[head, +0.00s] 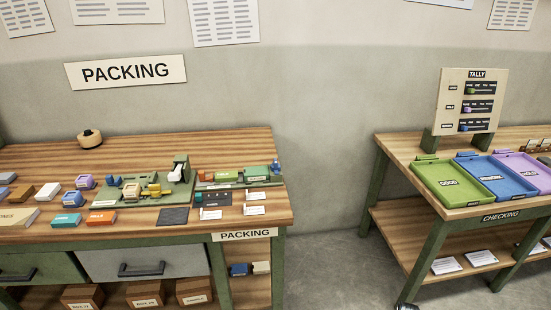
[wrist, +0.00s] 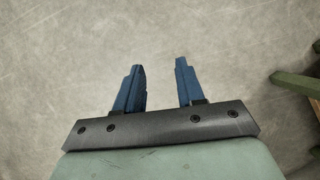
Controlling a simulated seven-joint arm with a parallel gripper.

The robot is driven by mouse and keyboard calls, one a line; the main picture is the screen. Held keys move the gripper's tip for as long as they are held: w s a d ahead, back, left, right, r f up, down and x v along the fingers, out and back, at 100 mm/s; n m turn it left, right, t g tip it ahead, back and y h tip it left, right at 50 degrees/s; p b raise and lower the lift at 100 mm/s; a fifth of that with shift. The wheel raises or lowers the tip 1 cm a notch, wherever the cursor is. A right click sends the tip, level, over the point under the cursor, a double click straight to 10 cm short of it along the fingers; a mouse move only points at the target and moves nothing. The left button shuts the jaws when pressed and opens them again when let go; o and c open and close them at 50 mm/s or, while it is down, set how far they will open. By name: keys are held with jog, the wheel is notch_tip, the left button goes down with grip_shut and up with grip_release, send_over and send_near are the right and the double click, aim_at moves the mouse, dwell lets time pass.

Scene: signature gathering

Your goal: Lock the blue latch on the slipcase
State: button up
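My gripper (wrist: 160,66) shows in the wrist view with its two blue fingers spread apart and nothing between them. Bare grey floor lies below it, and it is away from the packing table. In the head view, a green block-like fixture (head: 256,173) stands at the right end of the packing table, with a small blue part (head: 276,168) at its right side. These may be the slipcase and its blue latch, but they are too small to tell. Whether the latch is open or locked does not show.
The packing table (head: 150,146) holds a green jig (head: 170,190), several coloured blocks, a dark pad (head: 173,216) and white cards. A checking table (head: 400,150) with green, blue and purple trays stands right. Open floor (head: 330,250) lies between the tables.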

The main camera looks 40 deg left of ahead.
jog(key=w+a+r+n+t, duration=0.1)
jog(key=w+a+r, duration=0.4)
jog(key=w+a, duration=0.2)
jog(key=w+a+r+n, duration=0.1)
jog(key=w+a+r, duration=0.4)
jog(key=w+a, duration=0.25)
jog(key=w+a+r+n+t, duration=0.1)
jog(key=w+a+r, duration=0.2)
jog(key=a+r, duration=0.5)
jog(key=w+a+r+t, duration=0.1)
jog(key=w+a+r, duration=0.2)
jog(key=a+r, duration=0.5)
jog(key=n+t+y, duration=0.1)
jog(key=n, duration=0.2)
send_near(276, 160)
jog(key=f, duration=0.8)
jog(key=shift+s+d+f, duration=0.1)
jog(key=shift+s+f, duration=0.15)
jog(key=shift+f, duration=0.15)
grip_shut()
